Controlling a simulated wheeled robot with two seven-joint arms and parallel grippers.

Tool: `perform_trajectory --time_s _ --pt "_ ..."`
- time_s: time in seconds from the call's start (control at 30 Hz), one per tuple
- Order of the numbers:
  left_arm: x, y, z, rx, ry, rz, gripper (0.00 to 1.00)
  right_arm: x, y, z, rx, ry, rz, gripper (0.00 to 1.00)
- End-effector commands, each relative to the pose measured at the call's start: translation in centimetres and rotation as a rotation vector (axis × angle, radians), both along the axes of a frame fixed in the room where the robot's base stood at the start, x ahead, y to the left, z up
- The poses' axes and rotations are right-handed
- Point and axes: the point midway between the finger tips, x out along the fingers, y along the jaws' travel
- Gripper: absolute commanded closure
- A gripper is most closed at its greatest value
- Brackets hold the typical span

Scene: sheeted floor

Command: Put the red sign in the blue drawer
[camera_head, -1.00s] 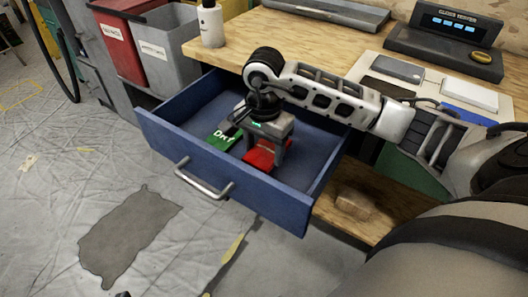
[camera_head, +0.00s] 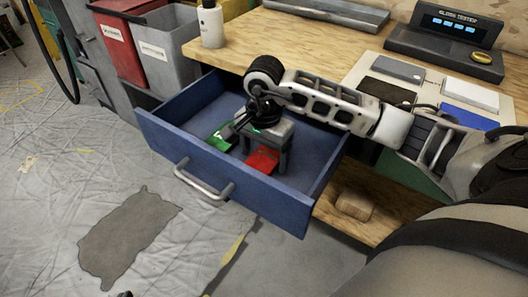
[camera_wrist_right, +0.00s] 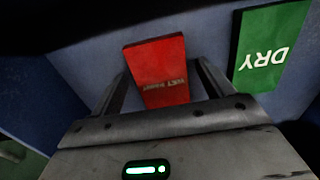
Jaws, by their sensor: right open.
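The blue drawer (camera_head: 268,203) is pulled out below the wooden worktop. The red sign (camera_head: 262,160) lies in it, and it also shows in the right wrist view (camera_wrist_right: 158,68) flat on the drawer floor. My right gripper (camera_head: 263,154) is inside the drawer, just above the red sign. Its two fingers are apart, one on each side of the sign in the right wrist view (camera_wrist_right: 160,92), and it is open. Part of the sign is hidden under the gripper in the head view. My left gripper is not in view.
A green sign reading DRY (camera_wrist_right: 270,48) lies in the drawer beside the red one; in the head view it (camera_head: 221,137) is partly hidden. A white bottle (camera_head: 211,25) stands at the worktop's left corner. Red (camera_head: 120,45) and grey bins (camera_head: 163,58) stand left of the drawer.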

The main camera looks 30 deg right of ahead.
Motion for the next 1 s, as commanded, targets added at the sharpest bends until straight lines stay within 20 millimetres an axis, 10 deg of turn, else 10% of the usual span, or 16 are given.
perform_trajectory --time_s 0.5,1.0 --pt "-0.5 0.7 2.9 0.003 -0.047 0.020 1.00 0.1 0.0 10.1 -0.001 -0.004 0.000 0.20" --pt "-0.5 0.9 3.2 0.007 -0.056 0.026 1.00 0.0 0.0 12.1 0.000 0.000 0.000 0.20"
